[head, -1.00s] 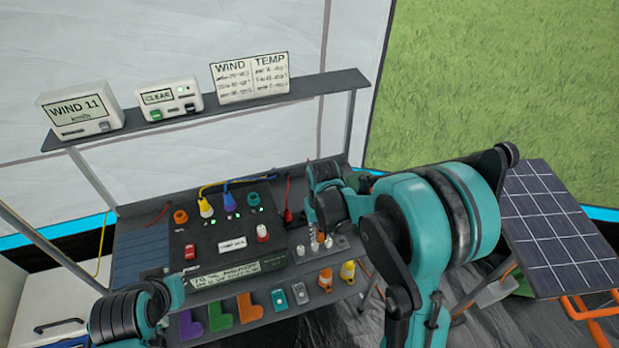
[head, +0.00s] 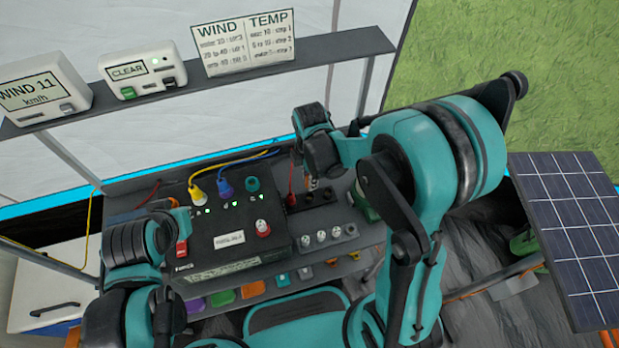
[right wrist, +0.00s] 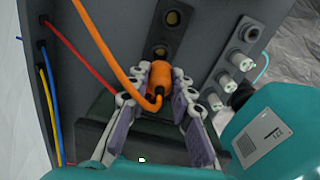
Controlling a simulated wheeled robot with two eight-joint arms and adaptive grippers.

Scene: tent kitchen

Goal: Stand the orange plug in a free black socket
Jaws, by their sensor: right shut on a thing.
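The orange plug (right wrist: 160,76) is between the fingers of my right gripper (right wrist: 158,98) in the right wrist view, with its orange cable looping towards the camera. My right gripper (head: 309,180) shows small in the head view, above the black socket strip (head: 318,203). Two empty black sockets show beyond the plug in the right wrist view, a nearer one (right wrist: 160,51) and a farther one (right wrist: 173,17). The plug's far end is hidden, so I cannot tell whether it touches a socket. My left arm is folded at the left; its gripper fingers do not show.
A red plug (head: 291,199) with a red cable stands left of my right gripper. Several pale metal connectors (head: 322,236) stand in front of the strip. The black control box (head: 228,230) is at the left. A shelf (head: 190,95) with displays spans behind.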

